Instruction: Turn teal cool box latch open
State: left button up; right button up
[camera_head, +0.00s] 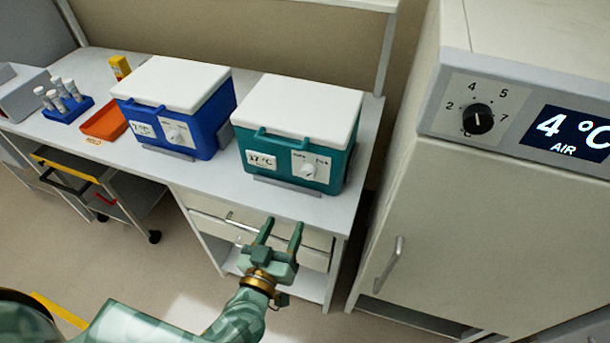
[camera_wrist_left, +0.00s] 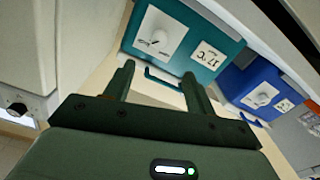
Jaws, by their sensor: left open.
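The teal cool box (camera_head: 338,165) with a white lid stands shut on the bench, right of the blue one. Its round white latch knob (camera_head: 308,170) sits on a pale plate on the front, beside a temperature label (camera_head: 262,161). The box also shows in the left wrist view (camera_wrist_left: 205,38), with its knob (camera_wrist_left: 157,39) ahead of the fingers. My left gripper (camera_head: 281,231) is open and empty, in front of and below the bench edge, apart from the box. My right gripper is in neither view.
A blue cool box (camera_head: 205,127) stands to the left, beside an orange tray (camera_head: 104,122) and a blue tube rack (camera_head: 68,108). A tall cabinet (camera_head: 480,200) with a dial and display stands at the right. Drawers (camera_head: 215,207) with handles lie under the bench edge.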

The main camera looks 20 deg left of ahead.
aim_at(307, 177)
pick_arm(q)
jog(key=w, duration=0.5)
jog(key=w+b, duration=0.1)
jog(key=w, duration=0.9)
jog(key=shift+d+f+b, duration=0.1)
jog(key=shift+d+b, duration=0.2)
jog(key=c, duration=1)
